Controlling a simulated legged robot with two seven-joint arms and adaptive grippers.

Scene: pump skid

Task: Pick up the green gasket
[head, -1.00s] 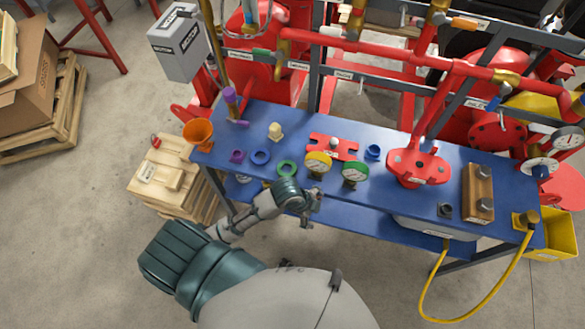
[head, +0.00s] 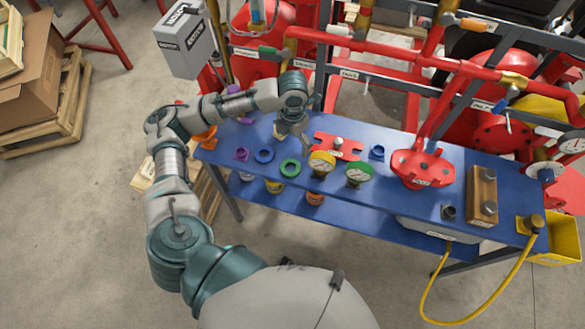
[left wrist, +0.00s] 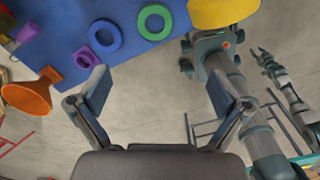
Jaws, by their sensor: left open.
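In the left wrist view the green gasket (left wrist: 143,27) shows whole at the top, beyond the fingers. My left gripper (head: 293,138) is above the bench, behind the gasket in the head view, pointing down. In the left wrist view my left gripper (left wrist: 157,92) is wide open with nothing between its fingers. My right gripper (left wrist: 266,60) appears small at the right there; its fingers are too small to read.
A purple fitting (head: 242,154) and an orange funnel (left wrist: 28,97) are left of the rings. Red pipes (head: 370,50) run behind the blue bench (head: 330,203).

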